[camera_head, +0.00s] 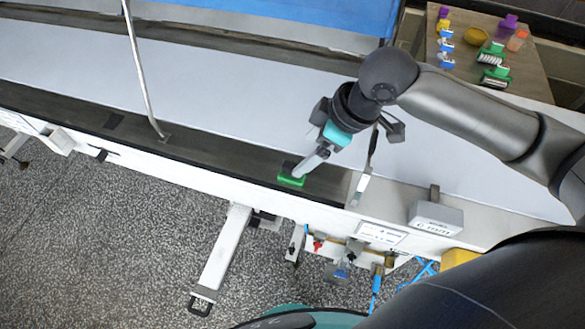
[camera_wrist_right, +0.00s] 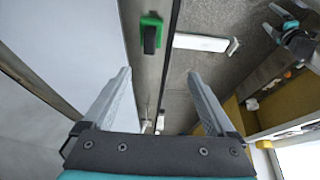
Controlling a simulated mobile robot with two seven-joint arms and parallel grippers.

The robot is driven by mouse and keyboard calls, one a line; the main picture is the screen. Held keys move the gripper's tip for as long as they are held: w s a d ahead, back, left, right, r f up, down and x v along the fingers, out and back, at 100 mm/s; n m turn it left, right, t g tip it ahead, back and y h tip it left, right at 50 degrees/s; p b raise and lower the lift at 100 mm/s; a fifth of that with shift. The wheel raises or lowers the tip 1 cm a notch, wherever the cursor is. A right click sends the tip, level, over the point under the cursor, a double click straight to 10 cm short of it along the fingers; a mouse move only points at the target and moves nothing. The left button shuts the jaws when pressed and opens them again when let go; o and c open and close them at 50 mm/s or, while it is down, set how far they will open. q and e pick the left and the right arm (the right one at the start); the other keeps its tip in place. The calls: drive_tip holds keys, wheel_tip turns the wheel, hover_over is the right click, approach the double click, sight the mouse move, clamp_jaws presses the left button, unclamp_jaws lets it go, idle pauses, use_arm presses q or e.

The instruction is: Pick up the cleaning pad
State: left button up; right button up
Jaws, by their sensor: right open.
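The cleaning pad, a small green block with a dark part on it, lies on the dark ledge along the near side of the conveyor. It shows in the head view (camera_head: 292,181) and near the top middle of the wrist view (camera_wrist_right: 151,22). My right gripper (camera_head: 312,163) is just above the pad in the head view and covers part of it. In the wrist view its grey fingers (camera_wrist_right: 160,74) are wide apart with nothing between them, and the pad appears beyond the fingertips.
The pale conveyor surface (camera_head: 230,105) lies behind the ledge. A metal rod (camera_head: 141,70) stands left of my right gripper. A grey box (camera_head: 436,218) sits on the machine to the right. A brown table (camera_head: 515,75) holds brushes and several small coloured items.

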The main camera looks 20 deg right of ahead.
sight(295, 166)
drive_tip(key=shift+g, duration=0.3)
drive_tip(key=f, duration=0.2)
drive_tip(key=w+f, duration=0.1)
drive_tip(key=f, duration=0.1)
drive_tip(key=w+f, duration=0.1)
drive_tip(key=f, duration=0.2)
drive_tip(key=shift+w+a+f+b, duration=0.1)
drive_tip(key=shift+w+a+b, duration=0.15)
drive_tip(key=shift+a+b, duration=0.15)
drive_tip(key=shift+d+x, duration=0.15)
drive_tip(key=shift+x, duration=1.2)
drive_tip(key=shift+d+x, duration=0.2)
drive_tip(key=shift+x, duration=1.2)
drive_tip(key=shift+w, duration=0.2)
clamp_jaws()
wheel_tip(295, 166, up, 20)
drive_tip(key=p, duration=0.1)
drive_tip(key=shift+p, duration=0.35)
